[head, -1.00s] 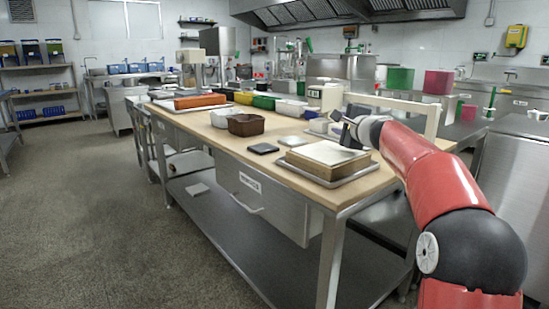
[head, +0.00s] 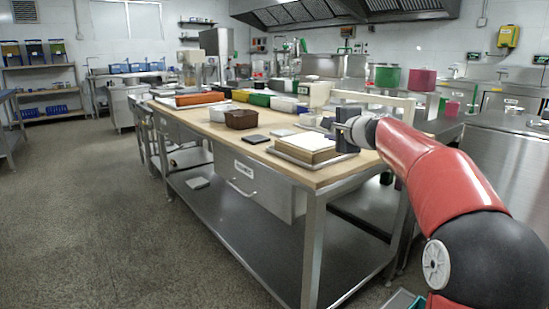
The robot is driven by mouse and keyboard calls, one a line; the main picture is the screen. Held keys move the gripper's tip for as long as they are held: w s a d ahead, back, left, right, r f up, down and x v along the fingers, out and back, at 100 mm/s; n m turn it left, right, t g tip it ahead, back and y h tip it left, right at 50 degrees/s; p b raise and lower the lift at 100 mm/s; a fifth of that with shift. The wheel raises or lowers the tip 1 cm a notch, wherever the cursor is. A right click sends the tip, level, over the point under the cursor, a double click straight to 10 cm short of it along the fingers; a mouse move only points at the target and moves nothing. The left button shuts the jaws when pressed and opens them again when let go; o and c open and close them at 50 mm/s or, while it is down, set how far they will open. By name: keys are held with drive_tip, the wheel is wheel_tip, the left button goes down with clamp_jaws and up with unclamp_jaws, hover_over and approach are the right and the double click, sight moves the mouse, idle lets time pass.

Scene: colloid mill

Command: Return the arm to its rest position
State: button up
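My red arm (head: 440,175) reaches in from the lower right of the head view. My gripper (head: 343,135) is at its end, a dark block near the right end of the wooden-topped table (head: 335,174). It appears in front of or above the right side of a white-topped block (head: 306,142) on a metal tray (head: 320,162). The fingers are small and hard to make out, so I cannot tell whether they are open or shut. I see nothing clearly held.
A brown basket (head: 241,119), a black flat pad (head: 256,139) and several coloured bins stand on the table. A pale frame (head: 405,106) rises behind my wrist. Open floor (head: 95,215) lies to the left. A steel counter (head: 505,155) stands at the right.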

drive_tip(key=s+a+f+n+g, duration=0.2)
drive_tip(key=s+a+n, duration=0.1)
drive_tip(key=s, duration=0.4)
drive_tip(key=s+a+f+n+g, duration=0.1)
drive_tip(key=s+a+f+n, duration=0.15)
drive_tip(key=s, duration=0.35)
drive_tip(key=s+d+f+n+g+h, duration=0.1)
drive_tip(key=s+f+n+g, duration=0.1)
drive_tip(key=s+f, duration=0.4)
drive_tip(key=s+d+f+n+g+h, duration=0.2)
drive_tip(key=s+f+n, duration=0.2)
drive_tip(key=s, duration=1.2)
drive_tip(key=s+d+f+n+g+h, duration=0.2)
drive_tip(key=s+f+n, duration=0.1)
drive_tip(key=s+f, duration=0.5)
drive_tip(key=s+p, duration=0.1)
drive_tip(key=s, duration=0.2)
drive_tip(key=shift+s+d+f, duration=0.2)
